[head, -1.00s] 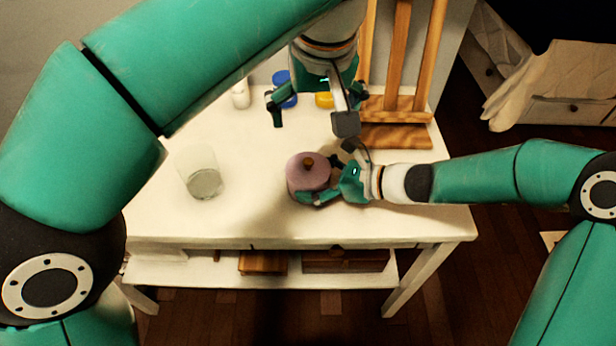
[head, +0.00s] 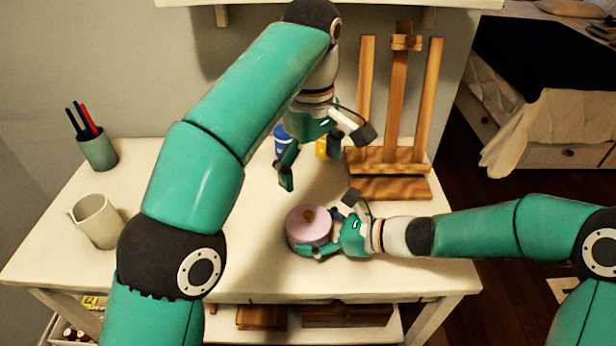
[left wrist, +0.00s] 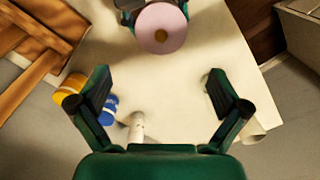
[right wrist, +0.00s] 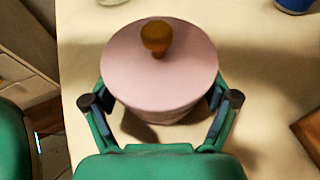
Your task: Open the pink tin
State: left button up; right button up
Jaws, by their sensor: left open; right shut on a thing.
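The pink tin (head: 309,228) stands upright on the white table, with its lid on and a brown knob (head: 308,215) on top. It fills the middle of the right wrist view (right wrist: 158,75) and shows at the top of the left wrist view (left wrist: 161,28). My right gripper (head: 327,234) is shut on the tin's body from the right, one finger on each side. My left gripper (head: 322,160) is open and empty, above the table behind the tin. Its two fingers are wide apart in the left wrist view (left wrist: 160,95).
A wooden easel (head: 390,165) stands behind right of the tin. Blue (head: 281,140) and yellow (head: 322,148) jars stand at the back. Table around the tin's left is clear.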

aim_at(309, 214)
pick_arm(q)
notch_tip(309, 214, down, 12)
jog(key=shift+a+f, duration=0.15)
dwell(0.6)
jog(key=c, duration=1.5)
jog(key=shift+f, duration=0.1)
grip_shut()
pick_arm(e)
jog(key=shift+s, duration=0.1)
pick_arm(q)
jog(key=shift+f, duration=0.1)
pick_arm(e)
jog(key=shift+r, duration=0.1)
pick_arm(q)
jog(key=shift+r, duration=0.45)
